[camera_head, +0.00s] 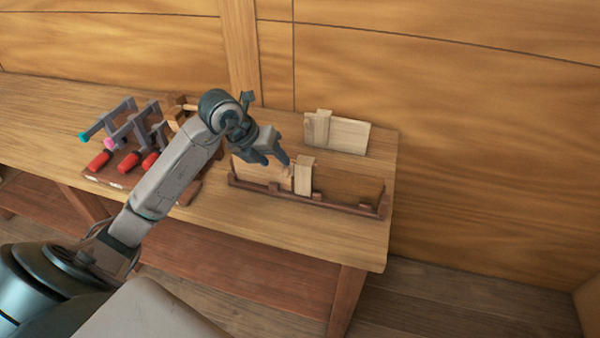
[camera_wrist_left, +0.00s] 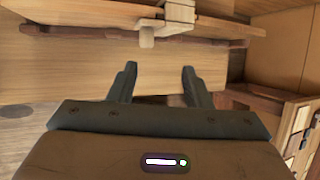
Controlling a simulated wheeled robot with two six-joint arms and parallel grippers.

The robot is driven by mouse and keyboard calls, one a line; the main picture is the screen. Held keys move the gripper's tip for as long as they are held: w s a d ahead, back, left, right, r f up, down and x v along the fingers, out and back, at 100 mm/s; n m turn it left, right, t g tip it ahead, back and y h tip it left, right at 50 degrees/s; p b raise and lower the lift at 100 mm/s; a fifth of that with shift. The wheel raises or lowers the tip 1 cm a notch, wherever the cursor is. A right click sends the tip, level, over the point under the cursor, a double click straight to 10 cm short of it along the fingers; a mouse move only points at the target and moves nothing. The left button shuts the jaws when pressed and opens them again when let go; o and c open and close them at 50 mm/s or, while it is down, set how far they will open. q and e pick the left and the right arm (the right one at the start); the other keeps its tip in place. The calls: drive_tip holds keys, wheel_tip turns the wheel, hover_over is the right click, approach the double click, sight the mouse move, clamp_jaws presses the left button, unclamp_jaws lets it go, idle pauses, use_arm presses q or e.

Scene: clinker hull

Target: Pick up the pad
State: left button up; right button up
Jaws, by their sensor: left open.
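Two pale wooden blocks could be the pad; I cannot tell which one is. One block (camera_head: 304,176) stands upright in a long dark wooden rack (camera_head: 345,207), beside a thin pale board (camera_head: 262,172). The other block (camera_head: 322,126) stands at the back right against a pale panel (camera_head: 350,136). My left gripper (camera_head: 278,161) is open and empty, close to the left of the block in the rack and apart from it. In the left wrist view its fingers (camera_wrist_left: 158,70) are spread, with a pale block (camera_wrist_left: 147,35) beyond them.
Grey clamps (camera_head: 127,122) with red handles (camera_head: 100,161) stand on the bench at left, behind my left arm. The wooden bench (camera_head: 350,248) is clear in front of the rack and ends at right. A wooden wall (camera_head: 450,110) rises behind it.

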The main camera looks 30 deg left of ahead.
sight(282, 173)
use_arm(q)
drive_tip(key=shift+n+y, duration=0.3)
drive_tip(key=shift+y, duration=0.3)
drive_tip(key=p+x, duration=0.1)
drive_tip(key=x, duration=0.2)
drive_tip(key=p+x, duration=0.2)
drive_tip(key=x, duration=0.1)
drive_tip(key=a+p+x, duration=0.1)
drive_tip(key=p+x, duration=0.1)
drive_tip(key=x, duration=0.1)
drive_tip(key=shift+f, duration=0.35)
drive_tip(key=shift+w+f, duration=0.15)
drive_tip(key=shift+f, duration=0.15)
clamp_jaws()
